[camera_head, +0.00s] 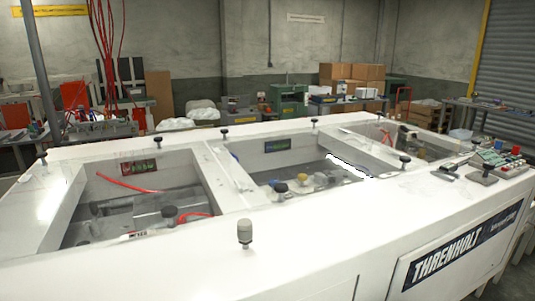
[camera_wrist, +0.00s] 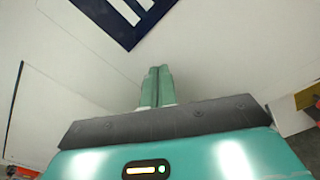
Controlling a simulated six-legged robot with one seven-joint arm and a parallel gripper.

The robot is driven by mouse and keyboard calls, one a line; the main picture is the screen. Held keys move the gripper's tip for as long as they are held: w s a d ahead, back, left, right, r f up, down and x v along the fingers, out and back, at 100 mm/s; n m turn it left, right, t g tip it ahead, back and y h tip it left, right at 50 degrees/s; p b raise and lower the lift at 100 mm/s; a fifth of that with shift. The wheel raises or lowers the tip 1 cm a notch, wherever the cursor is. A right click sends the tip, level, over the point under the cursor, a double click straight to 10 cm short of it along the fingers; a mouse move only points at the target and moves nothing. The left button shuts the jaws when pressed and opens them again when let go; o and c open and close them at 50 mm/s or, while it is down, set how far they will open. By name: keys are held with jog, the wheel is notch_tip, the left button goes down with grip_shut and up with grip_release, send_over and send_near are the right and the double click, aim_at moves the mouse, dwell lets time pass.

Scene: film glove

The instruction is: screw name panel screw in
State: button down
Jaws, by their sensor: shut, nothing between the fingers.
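The name panel (camera_head: 408,276) is a white plate on the front side of the machine at the lower right of the head view. It bears a dark blue THRENHOLT sign (camera_head: 448,261). In the wrist view a corner of a dark blue sign (camera_wrist: 127,36) with white marks shows at the top, on a white surface. My gripper (camera_wrist: 157,70) is teal, with its two fingers together and empty, pointing at that surface below the sign. Whether the fingertips touch it I cannot tell. I cannot make out a screw in either view. My gripper is not in the head view.
The white machine top (camera_head: 310,230) has several sunken bays, with black knobs along its edges. A control box (camera_head: 493,158) with buttons sits at the right end. Benches and cardboard boxes (camera_head: 352,75) stand behind.

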jog(key=shift+v, duration=2.1)
jog(key=c, duration=2.1)
grip_release()
jog(key=shift+r, duration=0.1)
